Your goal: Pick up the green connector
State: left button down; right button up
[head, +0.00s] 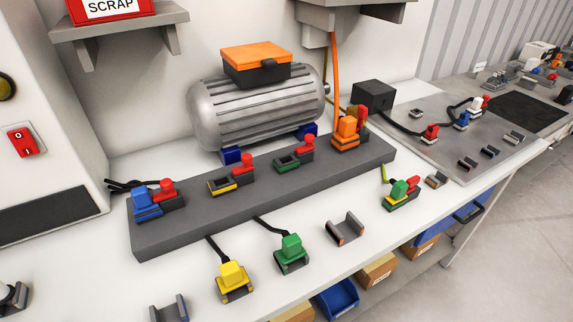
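A green connector (291,246) sits upright in a small dark holder with green edges at the front of the bench. A black cable runs from it back to the grey block (190,231). Another, smaller green piece (399,190) with a red part and a yellow-green wire stands further right on the bench. A green-edged socket (287,163) on the grey block looks empty, with a red lever beside it. Neither of my grippers can be made out in the head view.
A yellow connector (232,274) stands left of the green one, and an empty holder (345,230) stands right. Blue (147,203) and orange (348,127) connectors sit on the block. A motor (258,108) is behind. A grey object (13,295) is cut off lower left.

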aim_at(292, 249)
jog(key=i+l+u, duration=0.1)
jog(key=l+u, duration=0.4)
jog(key=l, duration=0.15)
jog(key=l+u, duration=0.5)
jog(key=k+l, duration=0.05)
jog(key=l, duration=0.05)
